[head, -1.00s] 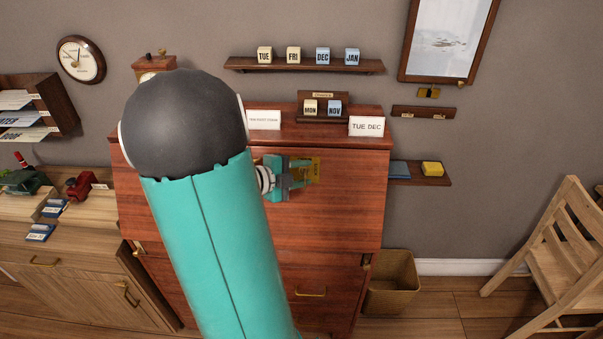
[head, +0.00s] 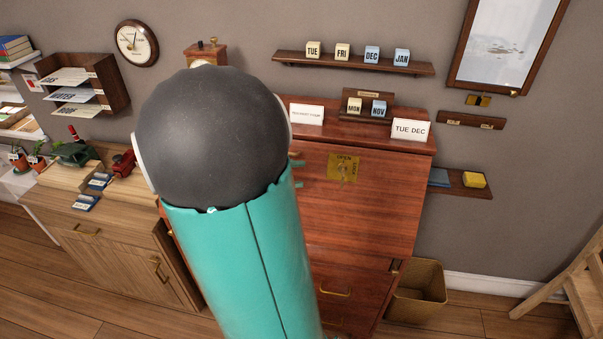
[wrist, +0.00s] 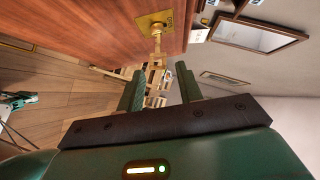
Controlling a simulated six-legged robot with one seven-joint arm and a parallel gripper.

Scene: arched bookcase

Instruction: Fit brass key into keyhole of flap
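The reddish wooden desk flap (head: 365,210) is upright and closed. A brass lock plate (head: 332,161) is near its top, with the word OPEN on it. The brass key (wrist: 157,32) sticks out from the plate (wrist: 147,21) in the wrist view, with its tip hidden at the keyhole. My gripper (wrist: 160,88) is open, with its two green fingers apart and nothing held between them. It is back from the key, apart from it. In the head view only the teal fingertips (head: 297,173) show past my arm, left of the plate.
White cards, one reading TUE DEC (head: 410,129), and a small calendar stand (head: 366,113) are on the desk top. A wall shelf with lettered cubes (head: 352,63) is above. A waste bin (head: 417,292) and a wooden chair (head: 570,285) are to the right.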

